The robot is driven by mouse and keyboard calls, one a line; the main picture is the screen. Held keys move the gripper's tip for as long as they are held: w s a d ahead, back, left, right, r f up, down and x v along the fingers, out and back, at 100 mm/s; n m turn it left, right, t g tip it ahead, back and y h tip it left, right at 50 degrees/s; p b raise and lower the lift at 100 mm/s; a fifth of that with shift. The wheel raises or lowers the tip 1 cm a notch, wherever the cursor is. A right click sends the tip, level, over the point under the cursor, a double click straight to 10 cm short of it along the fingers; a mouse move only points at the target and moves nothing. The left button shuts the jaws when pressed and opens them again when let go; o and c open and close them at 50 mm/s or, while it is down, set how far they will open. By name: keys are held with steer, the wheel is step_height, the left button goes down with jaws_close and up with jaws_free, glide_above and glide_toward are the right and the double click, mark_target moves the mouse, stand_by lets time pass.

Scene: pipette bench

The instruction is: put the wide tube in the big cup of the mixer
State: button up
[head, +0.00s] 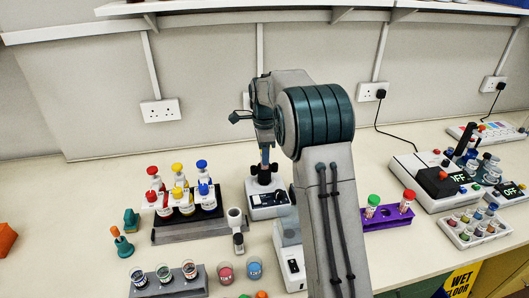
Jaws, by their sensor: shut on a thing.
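The mixer (268,206) is a white box with a dark panel on its front, standing on the bench behind my arm. A black cup-like top (264,174) sits on it. My gripper (265,148) points down just above this top, shut on a narrow-looking visible part of the wide tube (265,157). Only a small bluish and reddish bit of the tube shows. I cannot tell whether its lower end is inside the cup or just above it. My arm hides the mixer's right side.
A purple rack (388,222) with a green-capped tube (372,205) and a red-capped tube (407,200) stands right of my arm. A bottle stand (190,230) is at left. White devices (425,180) fill the right. Beakers (226,273) stand in front.

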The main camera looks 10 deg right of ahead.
steer(key=shift+f, duration=0.3)
steer(key=o, duration=1)
steer(key=shift+r, duration=0.1)
step_height(320, 180, up, 13)
steer(key=shift+f+b, duration=0.1)
steer(key=shift+b, duration=0.4)
steer(key=shift+r, duration=0.45)
